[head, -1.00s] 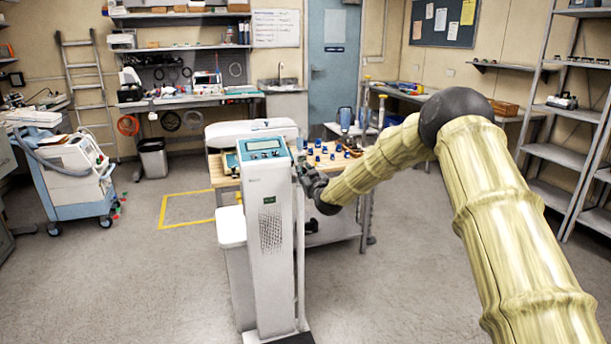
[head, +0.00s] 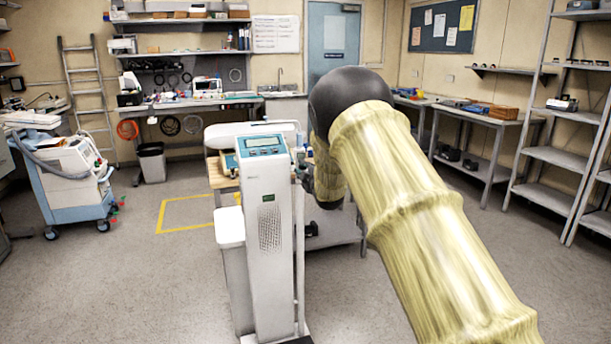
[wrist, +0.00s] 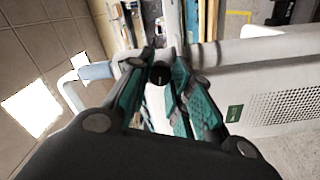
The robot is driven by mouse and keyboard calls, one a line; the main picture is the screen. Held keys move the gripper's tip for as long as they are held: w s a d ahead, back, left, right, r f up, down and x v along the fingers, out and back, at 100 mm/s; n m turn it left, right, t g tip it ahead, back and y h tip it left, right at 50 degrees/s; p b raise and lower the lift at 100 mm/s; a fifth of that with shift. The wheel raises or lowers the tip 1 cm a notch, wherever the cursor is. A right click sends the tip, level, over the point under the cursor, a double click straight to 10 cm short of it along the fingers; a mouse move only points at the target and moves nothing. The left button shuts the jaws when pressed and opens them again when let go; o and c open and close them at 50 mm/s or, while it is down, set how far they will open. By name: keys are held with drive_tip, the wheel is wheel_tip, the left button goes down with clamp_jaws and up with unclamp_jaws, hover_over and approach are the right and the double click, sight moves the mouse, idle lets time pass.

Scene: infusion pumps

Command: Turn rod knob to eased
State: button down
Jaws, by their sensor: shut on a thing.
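The white pump column (head: 268,225) stands upright at centre in the head view, with a blue-framed display (head: 262,146) on top. A thin pale upright rod (head: 299,255) runs along its right side. In the wrist view, a round dark knob (wrist: 158,75) sits between the green-padded fingers of my gripper (wrist: 160,70), which is shut on it. The column's grille face (wrist: 290,105) shows at the right there. In the head view my arm largely hides the gripper beside the column's upper right edge, and the knob cannot be made out.
My arm covers much of the middle workbench behind the column. A blue-and-white cart (head: 75,180) stands at left and a grey bin (head: 151,162) at the back. Metal shelving (head: 560,115) lines the right wall. The floor (head: 150,285) at front left is clear.

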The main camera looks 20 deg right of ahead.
drive_tip(key=shift+n+b, duration=0.65)
drive_tip(key=shift+n, duration=0.45)
drive_tip(key=c, duration=1.3)
unclamp_jaws()
drive_tip(key=shift+a, duration=0.1)
drive_tip(key=shift+o, duration=0.2)
drive_tip(key=s, duration=1.2)
drive_tip(key=shift+d, duration=0.25)
